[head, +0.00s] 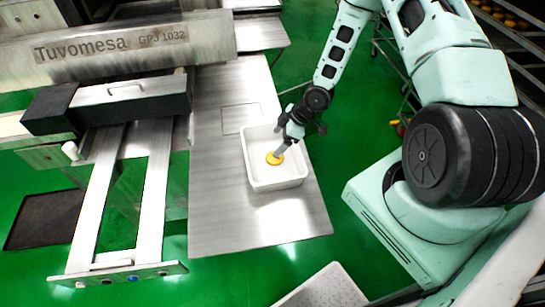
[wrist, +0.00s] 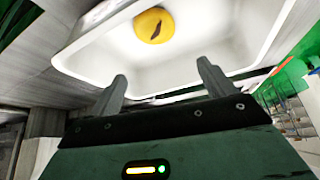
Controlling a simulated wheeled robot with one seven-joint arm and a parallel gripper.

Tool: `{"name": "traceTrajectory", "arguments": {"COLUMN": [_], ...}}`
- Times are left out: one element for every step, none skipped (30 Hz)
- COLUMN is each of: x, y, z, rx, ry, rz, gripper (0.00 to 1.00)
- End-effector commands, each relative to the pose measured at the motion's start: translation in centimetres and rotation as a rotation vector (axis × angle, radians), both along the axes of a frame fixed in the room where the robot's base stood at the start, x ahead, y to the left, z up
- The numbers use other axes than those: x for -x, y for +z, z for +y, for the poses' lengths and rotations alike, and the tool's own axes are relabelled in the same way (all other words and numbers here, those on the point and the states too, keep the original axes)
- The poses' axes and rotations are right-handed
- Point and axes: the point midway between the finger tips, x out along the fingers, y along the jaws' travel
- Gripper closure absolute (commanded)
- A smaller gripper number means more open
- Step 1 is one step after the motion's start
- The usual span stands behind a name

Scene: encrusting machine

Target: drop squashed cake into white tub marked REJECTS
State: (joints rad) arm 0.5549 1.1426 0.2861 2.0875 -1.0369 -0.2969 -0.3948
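The white tub (head: 259,179) stands on the steel table, and its inside fills the top of the wrist view (wrist: 105,55). No REJECTS marking shows in either view. A round yellow cake (head: 274,159) with a dark split appears inside the tub, on its floor; it also shows in the wrist view (wrist: 154,25). My gripper (head: 281,151) reaches over the tub's back right part, its fingers close to the cake in the head view. In the wrist view my gripper (wrist: 161,72) has its two fingers wide apart with nothing between them, and the cake is beyond the tips.
The steel table (head: 215,210) is bare to the left and front of the tub. The Tuvomesa machine (head: 135,45) stands at the left, with a rail frame (head: 98,200) reaching forward. A pale speckled surface (head: 325,290) is at the bottom. Racks (head: 520,40) stand at upper right.

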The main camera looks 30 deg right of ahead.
Motion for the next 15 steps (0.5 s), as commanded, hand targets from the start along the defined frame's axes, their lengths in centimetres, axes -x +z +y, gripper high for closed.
{"name": "traceTrajectory", "arguments": {"x": [0.0, 0.0, 0.0, 0.0, 0.0, 0.0, 0.1, 0.1, 0.2, 0.2, 0.3, 0.5, 0.7, 0.8, 1.1], "y": [0.0, 0.0, 0.0, 0.0, 0.0, 0.1, 0.2, 0.3, 0.6, 0.9, 1.3, 1.8, 2.3, 2.8, 3.7], "z": [0.0, 0.0, 0.0, 0.0, 0.0, -0.1, -0.1, -0.2, -0.4, -0.5, -0.7, -1.0, -1.2, -1.5, -1.8], "rx": [0.0, 0.0, 0.0, 0.0, 0.0, 0.0, 0.0, 0.0, -0.001, -0.001, 0.0, 0.0, 0.0, 0.002, -0.001], "ry": [0.0, 0.0, 0.0, 0.0, 0.0, 0.0, -0.001, -0.001, -0.003, -0.004, -0.003, -0.004, -0.005, -0.005, -0.005], "rz": [0.0, 0.0, 0.0, 0.0, 0.0, 0.0, 0.0, 0.0, 0.0, -0.001, -0.002, -0.001, -0.002, -0.003, -0.002], "gripper": [0.18, 0.18, 0.18, 0.18, 0.18, 0.18, 0.18, 0.18, 0.18, 0.18, 0.18, 0.18, 0.18, 0.18, 0.18]}}
